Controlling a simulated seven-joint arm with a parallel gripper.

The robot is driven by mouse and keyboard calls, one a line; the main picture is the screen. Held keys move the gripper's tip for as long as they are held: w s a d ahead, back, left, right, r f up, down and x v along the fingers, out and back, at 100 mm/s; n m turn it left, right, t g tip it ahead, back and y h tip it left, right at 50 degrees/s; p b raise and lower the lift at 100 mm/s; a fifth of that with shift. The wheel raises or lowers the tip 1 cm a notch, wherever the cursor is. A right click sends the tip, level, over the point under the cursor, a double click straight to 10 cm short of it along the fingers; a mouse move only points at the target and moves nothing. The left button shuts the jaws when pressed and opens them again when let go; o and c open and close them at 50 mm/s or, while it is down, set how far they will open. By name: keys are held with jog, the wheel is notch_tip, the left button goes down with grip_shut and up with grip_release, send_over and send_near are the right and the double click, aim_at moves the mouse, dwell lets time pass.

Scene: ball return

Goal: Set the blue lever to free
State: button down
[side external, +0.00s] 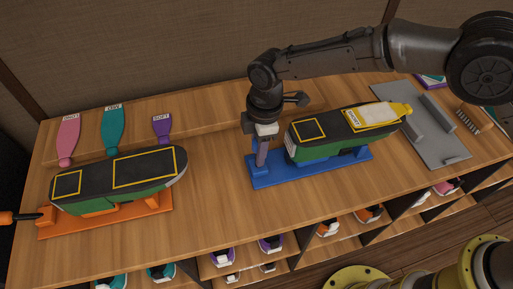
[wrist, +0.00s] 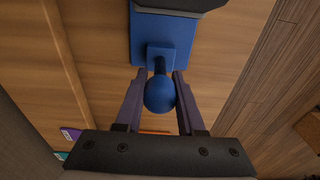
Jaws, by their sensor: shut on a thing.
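A blue stand (side external: 312,172) on the wooden bench holds a green and black shoe form (side external: 345,132). At the stand's left end is a small blue block. The blue lever (wrist: 160,95) rises from this block in the wrist view, its round knob toward the camera. My gripper (wrist: 163,76) has its two fingers closed on either side of the lever's stem, with the knob between them. In the side view my gripper (side external: 263,152) points down over the block and hides most of the lever. I cannot read any lever position marking.
An orange stand (side external: 110,217) with a similar form and an orange-handled lever (side external: 18,217) is at left. Pink, teal and purple tags (side external: 113,130) lie behind it. A yellow tag (side external: 375,115) lies on the blue stand's form. A grey fixture (side external: 422,130) is at right.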

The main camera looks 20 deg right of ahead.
jog(key=c, duration=0.5)
grip_release()
jog(key=r, duration=0.9)
jog(key=d+r, duration=0.1)
jog(key=r, duration=0.4)
